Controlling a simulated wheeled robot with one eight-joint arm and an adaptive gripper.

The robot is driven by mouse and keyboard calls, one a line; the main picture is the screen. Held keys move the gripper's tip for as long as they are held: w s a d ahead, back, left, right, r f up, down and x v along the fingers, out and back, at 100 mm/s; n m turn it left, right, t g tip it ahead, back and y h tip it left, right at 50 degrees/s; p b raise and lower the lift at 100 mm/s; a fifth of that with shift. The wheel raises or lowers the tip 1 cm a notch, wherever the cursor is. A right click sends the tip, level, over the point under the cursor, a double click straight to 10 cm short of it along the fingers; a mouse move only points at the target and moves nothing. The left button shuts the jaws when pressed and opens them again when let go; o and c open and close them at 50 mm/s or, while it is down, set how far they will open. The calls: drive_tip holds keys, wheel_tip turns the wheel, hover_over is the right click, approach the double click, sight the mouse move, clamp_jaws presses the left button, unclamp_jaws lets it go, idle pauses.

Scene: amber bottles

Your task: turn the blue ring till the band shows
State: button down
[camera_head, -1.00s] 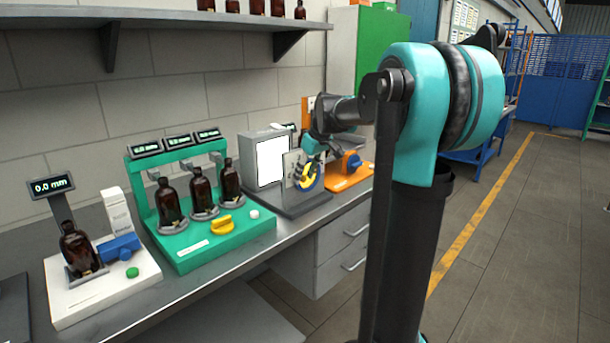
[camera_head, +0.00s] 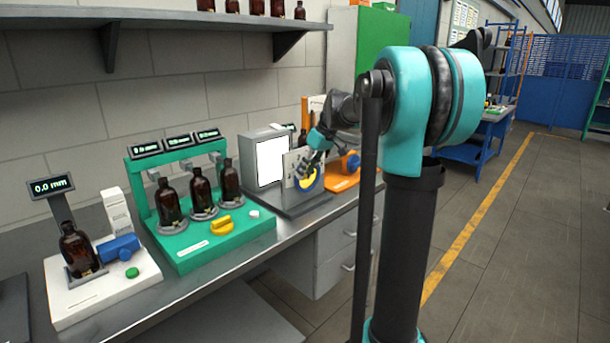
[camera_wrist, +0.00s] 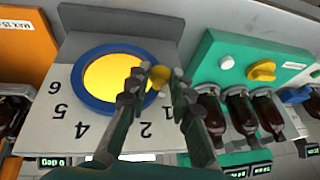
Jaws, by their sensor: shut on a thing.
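The blue ring (camera_wrist: 75,82) surrounds a round yellow face (camera_wrist: 103,80) on a pale plate (camera_wrist: 60,130) with printed numbers 1, 2, 4, 5 and 6. In the head view the ring (camera_head: 311,188) is partly covered by my gripper (camera_head: 312,163). In the wrist view my gripper (camera_wrist: 160,78) has its fingertips on either side of a small yellow knob (camera_wrist: 160,75) at the ring's rim and is shut on it. The fingers hide part of the rim and the plate where a 3 may be.
A green stand (camera_head: 205,245) with several amber bottles and a yellow knob is left of the ring. A white lit panel (camera_head: 271,162) stands close behind it. An orange base (camera_head: 345,182) with a blue part is to the right. Further left is a white scale station (camera_head: 100,290).

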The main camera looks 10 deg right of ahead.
drive_tip(key=shift+w+d+r+m+g+y, duration=0.2)
drive_tip(key=shift+d+r+g+y, duration=0.15)
drive_tip(key=shift+y, duration=0.3)
drive_tip(key=shift+w+d+r+m+g+y, duration=0.1)
drive_tip(key=shift+w+d+r+g+y, duration=0.1)
drive_tip(key=shift+g+y, duration=0.35)
drive_tip(key=c, duration=1.3)
unclamp_jaws()
drive_tip(key=shift+c, duration=0.2)
drive_tip(key=v, duration=1.2)
drive_tip(key=shift+s+d, duration=0.1)
drive_tip(key=s+a+f+m+t+h, duration=0.1)
drive_tip(key=s+a+f+m+h, duration=0.1)
drive_tip(key=s+f, duration=1.3)
drive_tip(key=s+a+f+m+t+h, duration=0.2)
drive_tip(key=s+f+m+h, duration=0.2)
drive_tip(key=s+f, duration=1.2)
wheel_tip(320, 180, down, 4)
drive_tip(key=shift+f, duration=0.1)
